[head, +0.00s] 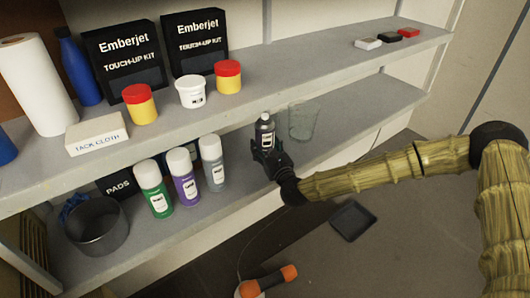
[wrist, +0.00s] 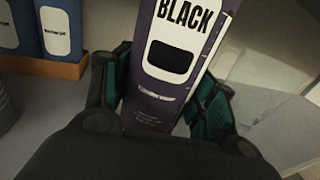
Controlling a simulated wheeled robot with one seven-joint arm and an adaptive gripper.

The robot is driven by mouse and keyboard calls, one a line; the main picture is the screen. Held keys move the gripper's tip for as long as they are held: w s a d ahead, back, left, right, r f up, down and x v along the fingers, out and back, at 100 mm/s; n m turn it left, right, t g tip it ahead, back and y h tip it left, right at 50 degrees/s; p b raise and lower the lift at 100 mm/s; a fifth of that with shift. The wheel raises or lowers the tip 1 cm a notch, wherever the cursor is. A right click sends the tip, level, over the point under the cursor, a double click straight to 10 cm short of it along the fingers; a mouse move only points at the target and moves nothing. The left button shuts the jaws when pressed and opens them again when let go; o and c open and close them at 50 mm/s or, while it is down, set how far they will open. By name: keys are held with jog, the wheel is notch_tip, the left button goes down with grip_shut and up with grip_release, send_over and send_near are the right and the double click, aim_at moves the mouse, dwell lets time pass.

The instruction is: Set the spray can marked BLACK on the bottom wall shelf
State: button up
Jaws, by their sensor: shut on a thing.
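The spray can marked BLACK (head: 265,130) is dark with a white label and stands roughly upright in the head view. In the wrist view the word BLACK shows on the can (wrist: 187,50). My gripper (head: 268,152) is shut on its lower part, with a finger on each side. The lower of the two wall shelves (head: 345,125) in view is behind and around the can. I cannot tell whether the can's base touches this shelf. The can's base is hidden by my gripper.
Green, purple and grey spray cans (head: 183,175) stand left of my gripper on the lower shelf. A clear glass (head: 303,120) stands close on the right. Farther right the lower shelf is clear.

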jog(key=shift+w, duration=0.3)
jog(key=shift+w+f, duration=0.1)
jog(key=shift+f, duration=1.7)
jog(key=shift+p, duration=0.3)
jog(key=o, duration=1.4)
jog(key=shift+f, duration=0.15)
jog(key=b+v, duration=0.1)
jog(key=v, duration=1.1)
